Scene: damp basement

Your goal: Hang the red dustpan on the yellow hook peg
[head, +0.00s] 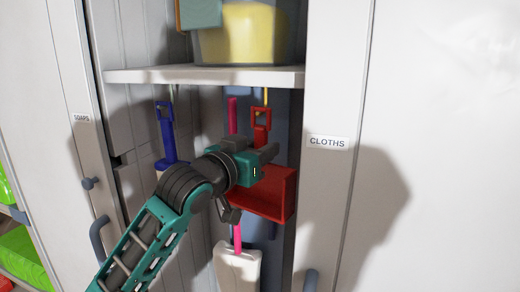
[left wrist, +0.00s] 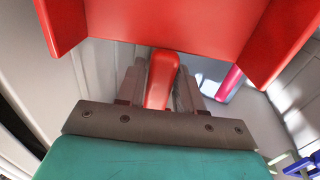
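The red dustpan (head: 268,190) is upright inside the open cabinet, with its pan low and its looped handle (head: 261,118) up. The yellow hook peg (head: 266,96) comes down under the shelf, right at the top of the handle loop. I cannot tell whether the peg passes through the loop. My left gripper (head: 266,152) is at the handle, just above the pan. In the left wrist view the red handle (left wrist: 161,80) stands between both fingers, which close on its sides; the red pan (left wrist: 180,25) fills the top. My right gripper is not in view.
A shelf (head: 205,75) with a yellow bin (head: 240,35) is above. A blue tool (head: 165,135) hangs at left; a pink handle (head: 232,112) is behind my gripper. A white dustpan (head: 238,268) is below. Cabinet panels marked SOAPS (head: 82,118) and CLOTHS (head: 327,142) flank the opening.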

